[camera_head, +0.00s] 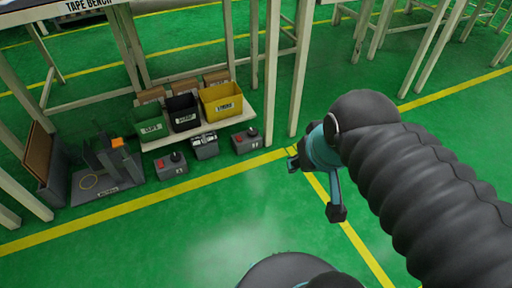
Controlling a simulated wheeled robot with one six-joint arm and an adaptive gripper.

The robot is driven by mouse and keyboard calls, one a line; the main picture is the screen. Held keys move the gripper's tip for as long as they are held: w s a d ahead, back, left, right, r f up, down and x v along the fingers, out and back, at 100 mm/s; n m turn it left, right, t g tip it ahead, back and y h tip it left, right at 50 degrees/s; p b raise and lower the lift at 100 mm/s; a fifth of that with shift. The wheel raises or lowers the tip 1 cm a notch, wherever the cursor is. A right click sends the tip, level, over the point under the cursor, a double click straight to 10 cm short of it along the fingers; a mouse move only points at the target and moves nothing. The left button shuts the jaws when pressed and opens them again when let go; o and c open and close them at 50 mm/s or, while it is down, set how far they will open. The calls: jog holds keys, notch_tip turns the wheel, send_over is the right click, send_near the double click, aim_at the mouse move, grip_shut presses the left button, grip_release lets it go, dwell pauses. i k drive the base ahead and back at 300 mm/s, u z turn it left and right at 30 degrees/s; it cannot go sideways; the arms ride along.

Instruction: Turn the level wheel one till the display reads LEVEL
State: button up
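No level wheel or display reading LEVEL can be made out for certain. Low on the left, a grey fixture (107,174) with dark uprights and an orange part stands on a plate with a yellow ring; its label is too small to read. Two small grey boxes with dark knobs and a red part, a left one (171,168) and a right one (246,142), flank a grey unit (204,147) with a pale top. My gripper (314,187) hangs empty over the green floor, right of these, with its fingers apart.
Green, black and yellow bins (223,104) stand on a low shelf (199,130) behind the boxes. Bench legs (270,75) rise around them. A brown panel in a dark holder (43,163) leans at the far left. The green floor in front (180,235) is clear.

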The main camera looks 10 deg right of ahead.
aim_at(252, 132)
jog(key=u, duration=0.15)
jog(key=i, duration=1.25)
jog(key=z, duration=0.25)
